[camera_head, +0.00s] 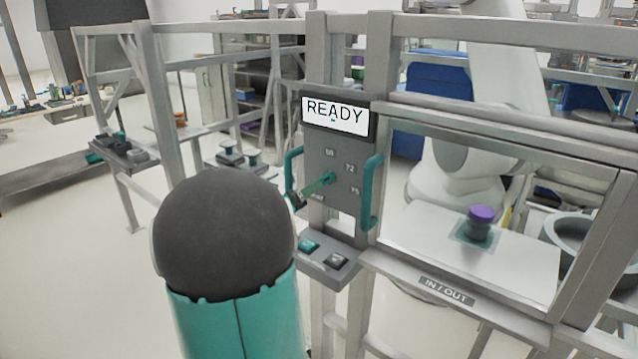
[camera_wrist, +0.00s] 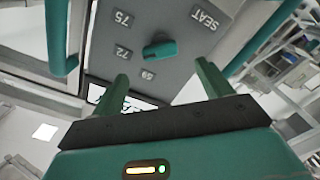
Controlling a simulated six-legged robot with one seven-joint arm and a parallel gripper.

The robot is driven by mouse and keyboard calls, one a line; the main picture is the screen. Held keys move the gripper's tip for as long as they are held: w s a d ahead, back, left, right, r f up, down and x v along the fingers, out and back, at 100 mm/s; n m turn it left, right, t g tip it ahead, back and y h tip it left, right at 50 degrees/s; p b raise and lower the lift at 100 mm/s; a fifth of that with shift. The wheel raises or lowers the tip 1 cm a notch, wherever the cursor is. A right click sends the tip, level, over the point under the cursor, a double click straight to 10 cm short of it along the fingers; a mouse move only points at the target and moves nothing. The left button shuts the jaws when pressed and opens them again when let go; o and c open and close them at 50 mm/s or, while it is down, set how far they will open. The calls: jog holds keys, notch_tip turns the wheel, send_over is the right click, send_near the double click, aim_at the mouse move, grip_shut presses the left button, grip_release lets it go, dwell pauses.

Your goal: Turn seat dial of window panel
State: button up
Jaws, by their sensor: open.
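The window panel (camera_head: 342,208) is a grey upright plate with labels. Its dial (camera_wrist: 160,50) is a small teal knob, near the plate's middle; in the head view the dial (camera_head: 331,177) is partly covered by my gripper. The SEAT label (camera_wrist: 205,18) is up and right of the knob in the wrist view, with 75, 72 and 59 on the other sides. I cannot tell which mark the knob points to. My gripper (camera_wrist: 162,70) is open, its two teal fingers reaching toward the plate with the knob just beyond and between the tips. Contact is not visible.
Teal handles (camera_head: 371,192) flank the dial on both sides. A READY display (camera_head: 335,115) sits above it and a button shelf (camera_head: 322,262) below. Right of the panel is a framed window with a purple-capped jar (camera_head: 480,222) behind it. My arm covers the lower left.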

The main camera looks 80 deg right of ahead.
aim_at(322, 181)
jog(key=x, duration=0.8)
jog(key=shift+d, duration=0.1)
jog(key=c, duration=1)
jog(key=n, duration=0.4)
jog(key=shift+w+n, duration=0.15)
jog(key=shift+n, duration=0.15)
jog(key=n, duration=0.5)
jog(key=shift+r, duration=0.1)
jog(key=shift+n, duration=0.3)
